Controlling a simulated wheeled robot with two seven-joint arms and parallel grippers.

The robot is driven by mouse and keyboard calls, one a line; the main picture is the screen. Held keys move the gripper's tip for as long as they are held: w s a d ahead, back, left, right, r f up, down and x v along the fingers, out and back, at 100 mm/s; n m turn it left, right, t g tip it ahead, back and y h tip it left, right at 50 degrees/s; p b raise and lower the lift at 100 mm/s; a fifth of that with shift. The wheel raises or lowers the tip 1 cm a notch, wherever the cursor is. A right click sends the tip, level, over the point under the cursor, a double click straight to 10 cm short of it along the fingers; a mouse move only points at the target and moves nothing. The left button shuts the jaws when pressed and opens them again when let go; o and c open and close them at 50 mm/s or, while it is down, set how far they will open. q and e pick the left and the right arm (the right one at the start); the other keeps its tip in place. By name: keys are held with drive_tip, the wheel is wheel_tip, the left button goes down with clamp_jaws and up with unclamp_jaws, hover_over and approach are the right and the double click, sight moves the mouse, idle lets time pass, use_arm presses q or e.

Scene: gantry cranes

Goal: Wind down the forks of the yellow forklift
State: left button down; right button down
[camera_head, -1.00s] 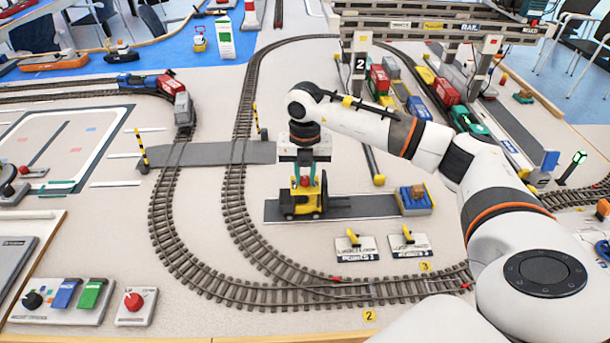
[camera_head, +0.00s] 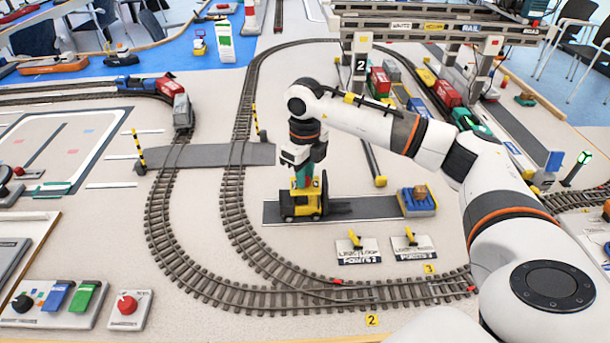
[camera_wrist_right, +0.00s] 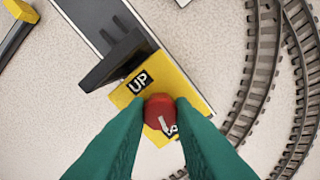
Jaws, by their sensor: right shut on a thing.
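The yellow forklift (camera_head: 299,205) stands on a grey strip (camera_head: 370,207) in the head view, its dark mast and forks (camera_head: 332,206) toward the right. In the right wrist view its yellow top (camera_wrist_right: 122,97) shows the word UP and a second, mostly covered label. My right gripper (camera_head: 304,185) is above the forklift, pointing down. In the right wrist view its green fingers are shut on a red knob (camera_wrist_right: 160,112) with a white pointer mark. The height of the forks is hard to tell. My left gripper is not in view.
A blue pallet with a brown box (camera_head: 417,200) sits at the strip's right end. Curved track (camera_head: 232,200) runs left of and in front of the forklift. Two points levers (camera_head: 356,243) stand in front. The gantry crane (camera_head: 440,25) is behind.

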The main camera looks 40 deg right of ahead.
drive_tip(key=shift+n+b, duration=0.3)
drive_tip(key=shift+n, duration=1.3)
drive_tip(key=c, duration=1.2)
unclamp_jaws()
drive_tip(key=shift+c, duration=0.2)
wheel_tip(320, 180, up, 12)
